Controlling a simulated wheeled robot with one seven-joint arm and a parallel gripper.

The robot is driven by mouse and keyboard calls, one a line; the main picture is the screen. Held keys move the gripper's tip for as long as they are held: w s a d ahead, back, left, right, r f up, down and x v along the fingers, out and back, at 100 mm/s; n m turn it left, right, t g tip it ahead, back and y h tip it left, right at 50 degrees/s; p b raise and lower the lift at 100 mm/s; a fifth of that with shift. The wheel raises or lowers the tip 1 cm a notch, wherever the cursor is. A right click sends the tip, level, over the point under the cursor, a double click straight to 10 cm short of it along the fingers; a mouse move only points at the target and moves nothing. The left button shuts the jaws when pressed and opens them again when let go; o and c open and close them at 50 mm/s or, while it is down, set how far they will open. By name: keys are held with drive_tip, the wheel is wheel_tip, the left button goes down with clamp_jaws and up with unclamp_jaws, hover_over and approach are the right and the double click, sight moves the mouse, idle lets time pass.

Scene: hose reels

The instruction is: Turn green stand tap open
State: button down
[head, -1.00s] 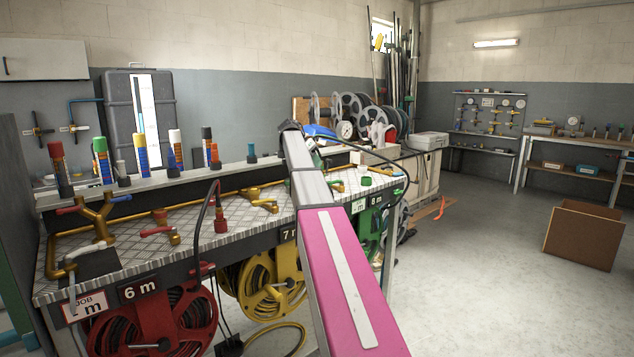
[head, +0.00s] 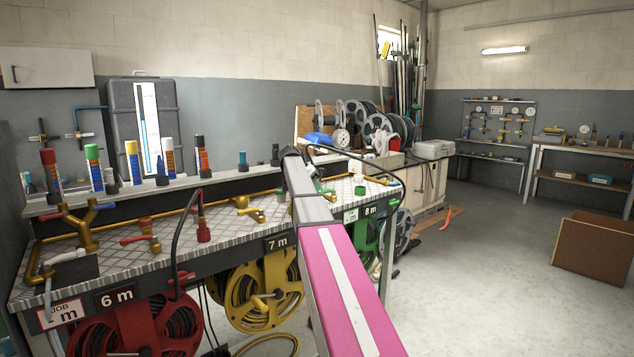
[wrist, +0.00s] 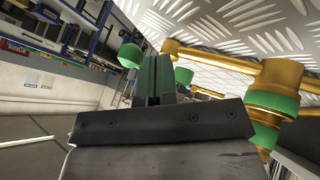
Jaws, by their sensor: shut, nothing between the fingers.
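The green stand tap is mostly hidden behind my arm in the head view; a green part and brass pipe (head: 320,186) show just right of the arm, above the 8 m plate. In the wrist view a brass fitting with green bands (wrist: 275,92) stands at the right, and a smaller green piece (wrist: 183,76) shows just right of the fingers. A round green cap (wrist: 130,55) is left of the fingertips. My gripper (wrist: 157,62) is shut and empty, its fingers close beside these green parts; I cannot tell whether they touch. The tap lever's position is unclear.
The tread-plate bench (head: 225,225) carries brass pipes and a red-handled tap (head: 140,240). Red (head: 140,325), yellow (head: 262,295) and green (head: 366,235) reels hang below. A black hose (head: 178,235) loops over the front edge. The floor at right is clear up to a brown box (head: 592,250).

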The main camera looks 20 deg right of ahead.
drive_tip(key=shift+d+f, duration=0.1)
drive_tip(key=shift+f, duration=0.1)
drive_tip(key=shift+s, duration=0.1)
drive_tip(key=s+n+t, duration=0.1)
drive_tip(key=n, duration=0.1)
drive_tip(key=shift+s+n+t+h, duration=0.1)
drive_tip(key=shift+n+t+h, duration=0.2)
drive_tip(key=shift+s+d+n, duration=0.1)
drive_tip(key=shift+s+n, duration=0.2)
drive_tip(key=shift+s, duration=0.05)
drive_tip(key=shift+r, duration=0.1)
